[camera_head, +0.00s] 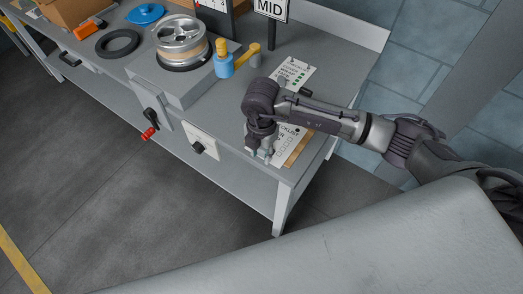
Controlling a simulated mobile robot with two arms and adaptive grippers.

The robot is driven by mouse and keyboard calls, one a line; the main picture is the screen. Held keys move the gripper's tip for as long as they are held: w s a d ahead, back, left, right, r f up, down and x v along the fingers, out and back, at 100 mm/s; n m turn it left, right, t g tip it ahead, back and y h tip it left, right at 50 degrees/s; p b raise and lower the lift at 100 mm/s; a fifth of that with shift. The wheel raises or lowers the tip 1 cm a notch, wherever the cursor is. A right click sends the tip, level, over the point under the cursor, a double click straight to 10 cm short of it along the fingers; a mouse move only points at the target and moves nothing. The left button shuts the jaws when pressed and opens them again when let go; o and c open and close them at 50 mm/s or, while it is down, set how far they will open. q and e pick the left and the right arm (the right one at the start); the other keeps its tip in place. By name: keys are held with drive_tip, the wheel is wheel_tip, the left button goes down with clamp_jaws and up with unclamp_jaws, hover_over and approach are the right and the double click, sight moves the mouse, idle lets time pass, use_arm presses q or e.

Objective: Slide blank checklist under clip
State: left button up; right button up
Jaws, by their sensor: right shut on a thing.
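The white checklist (287,144) lies at the front right of the grey workbench, with printed lettering and boxes showing. A brown board edge (298,150) shows along its right side. My right gripper (262,154) points down at the sheet's left front edge and is shut on the checklist. My gripper and forearm cover the sheet's left and upper parts. I cannot make out a clip for certain, nor how the sheet lies against one. My left gripper is not in view.
The workbench (339,85) holds a printed card (293,73) behind my arm and a MID sign (271,10).

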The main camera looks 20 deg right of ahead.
drive_tip(key=shift+w+d, duration=0.1)
idle(0.3)
drive_tip(key=shift+w+d+b, duration=0.45)
drive_tip(key=shift+w+d, duration=0.5)
drive_tip(key=shift+d, duration=0.25)
drive_tip(key=shift+f, duration=0.2)
drive_tip(key=o, duration=1)
drive_tip(key=shift+r+p, duration=2.15)
drive_tip(key=shift+r, duration=0.95)
